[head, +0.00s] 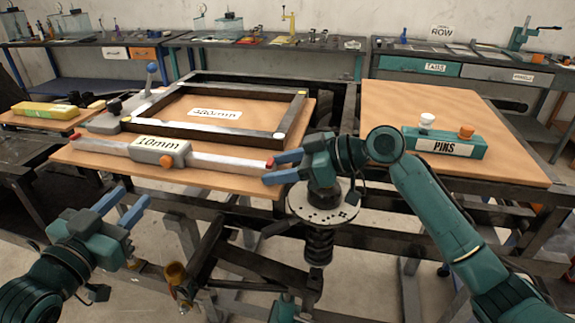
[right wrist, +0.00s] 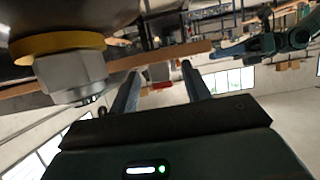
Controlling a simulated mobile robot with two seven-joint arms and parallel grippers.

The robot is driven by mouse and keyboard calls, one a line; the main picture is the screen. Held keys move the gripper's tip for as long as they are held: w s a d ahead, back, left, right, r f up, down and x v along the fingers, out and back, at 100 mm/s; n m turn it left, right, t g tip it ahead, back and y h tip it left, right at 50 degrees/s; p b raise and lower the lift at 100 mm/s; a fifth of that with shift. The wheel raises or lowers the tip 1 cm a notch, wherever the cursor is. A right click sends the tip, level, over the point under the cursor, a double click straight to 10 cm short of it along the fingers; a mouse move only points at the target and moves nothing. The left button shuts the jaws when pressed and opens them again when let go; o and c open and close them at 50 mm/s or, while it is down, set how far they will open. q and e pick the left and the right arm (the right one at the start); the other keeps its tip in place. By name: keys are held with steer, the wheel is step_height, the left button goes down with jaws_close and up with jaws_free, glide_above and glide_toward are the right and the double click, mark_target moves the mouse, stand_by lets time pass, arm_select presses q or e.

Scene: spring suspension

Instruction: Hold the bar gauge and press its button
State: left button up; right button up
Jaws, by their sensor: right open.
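The bar gauge is a long pale bar (head: 222,162) with a grey block marked 10mm (head: 160,150), an orange button (head: 166,160) on the block's front and a red right end (head: 270,163). It lies along the front of the left wooden board. My right gripper (head: 270,169) is open at the bar's red end; whether they touch cannot be told. In the right wrist view its fingers (right wrist: 161,70) are apart, with a small red patch between them in the picture. My left gripper (head: 134,195) is open and empty, in front of the board's left part.
A dark rectangular frame (head: 279,138) lies behind the bar, around a 480mm label. A coil spring unit (head: 318,245) with a round plate (head: 335,208) stands below my right gripper. A teal PINS box (head: 445,145) is on the right board (head: 440,105). A yellow block (head: 40,109) lies far left.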

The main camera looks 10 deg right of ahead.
jaws_close()
stand_by(0.8)
stand_by(0.9)
